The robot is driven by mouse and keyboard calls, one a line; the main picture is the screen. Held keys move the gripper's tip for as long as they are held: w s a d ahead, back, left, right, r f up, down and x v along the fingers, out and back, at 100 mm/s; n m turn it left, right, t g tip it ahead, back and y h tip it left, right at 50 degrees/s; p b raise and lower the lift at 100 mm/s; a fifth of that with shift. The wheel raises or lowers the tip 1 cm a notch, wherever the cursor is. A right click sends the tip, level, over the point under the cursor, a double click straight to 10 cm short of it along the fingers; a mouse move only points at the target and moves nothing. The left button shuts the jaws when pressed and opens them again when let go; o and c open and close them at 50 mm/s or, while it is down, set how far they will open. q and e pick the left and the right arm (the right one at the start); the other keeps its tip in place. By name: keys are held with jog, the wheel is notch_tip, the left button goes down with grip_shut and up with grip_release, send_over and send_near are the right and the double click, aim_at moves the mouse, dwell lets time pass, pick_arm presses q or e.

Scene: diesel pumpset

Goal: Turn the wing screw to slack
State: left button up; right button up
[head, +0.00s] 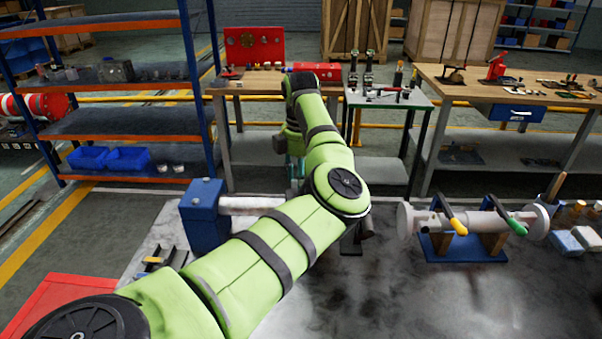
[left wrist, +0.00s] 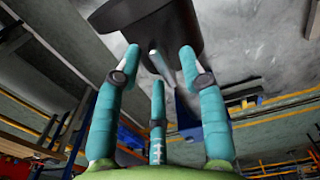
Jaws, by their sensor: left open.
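In the left wrist view, the three teal fingers of my left gripper (left wrist: 159,62) are spread open. A pale grey flat piece (left wrist: 161,68), which looks like the wing screw, sticks out between the fingertips from a dark round body (left wrist: 155,22). Two fingertips stand to either side of it and the third lies below it in the picture. I cannot tell whether any finger touches it. In the head view my green left arm hides the wing screw and most of the gripper; only a little teal (head: 296,166) shows. My right gripper is in neither view.
On the grey bench, a blue block (head: 204,215) with a pale pipe stands left of my arm. A flanged pipe with green and yellow handles rests on a blue stand (head: 462,248) to the right. The dark bench top in front of it is bare.

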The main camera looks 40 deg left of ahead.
pick_arm(q)
jog(key=shift+f, duration=0.1)
grip_shut()
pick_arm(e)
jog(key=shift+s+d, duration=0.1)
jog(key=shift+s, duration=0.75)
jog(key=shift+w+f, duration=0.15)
